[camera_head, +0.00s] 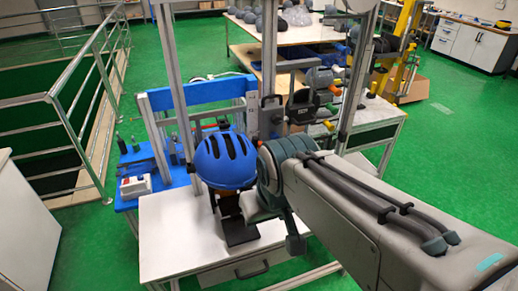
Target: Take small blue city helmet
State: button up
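The blue helmet (226,160) with dark vent slots is in the middle of the head view, left of the end of my arm. It sits above a black stand or bracket (238,228) on the white tabletop (172,240). I cannot tell how the helmet is supported. My gripper (258,208) is low and right of the helmet, close to its lower right side. My arm's wrist hides part of the gripper, and its fingers do not show clearly. I cannot tell whether it touches the helmet.
Metal uprights (176,100) of the tower stand close around the helmet. A blue bench (150,182) with a red-button box (134,187) is at left. A back table (300,36) holds several grey and dark helmets. Railings (85,90) stand at left. Green floor is open at right.

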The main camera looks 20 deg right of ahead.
aim_at(226, 161)
jog(key=u, duration=0.05)
jog(key=k, duration=0.5)
jog(key=z, duration=0.25)
jog(key=i, duration=1.35)
jog(key=u, duration=0.75)
